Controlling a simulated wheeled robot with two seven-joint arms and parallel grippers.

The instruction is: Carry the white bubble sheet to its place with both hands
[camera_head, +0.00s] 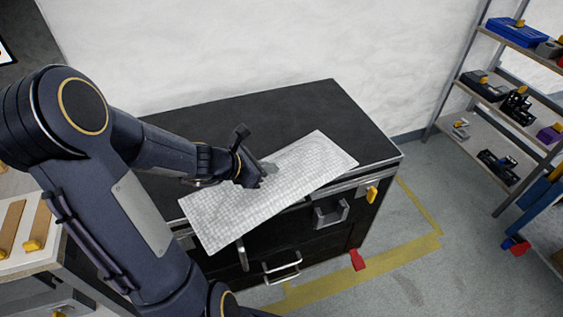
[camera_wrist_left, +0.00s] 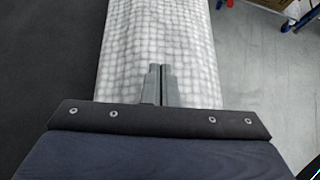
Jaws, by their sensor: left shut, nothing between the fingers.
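The white bubble sheet (camera_head: 300,168) lies slantwise on the dark bench top. Its near left part reaches out past the bench's front edge. In the left wrist view the sheet (camera_wrist_left: 155,32) runs away from me, with its bubble pattern showing. My left gripper (camera_head: 268,169) is over the middle of the sheet's far side. Its fingers (camera_wrist_left: 159,72) are together with nothing between them, and they overlap the sheet in view. I cannot tell whether they touch it. My right gripper is not in view.
The black bench (camera_head: 240,112) has clear top behind the sheet. Drawer handles (camera_head: 281,266) stick out at its front, near a red tag (camera_head: 357,260). A shelf rack (camera_head: 497,122) with boxes stands right. Another cabinet (camera_head: 22,268) is at left. Yellow tape (camera_head: 380,255) marks the floor.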

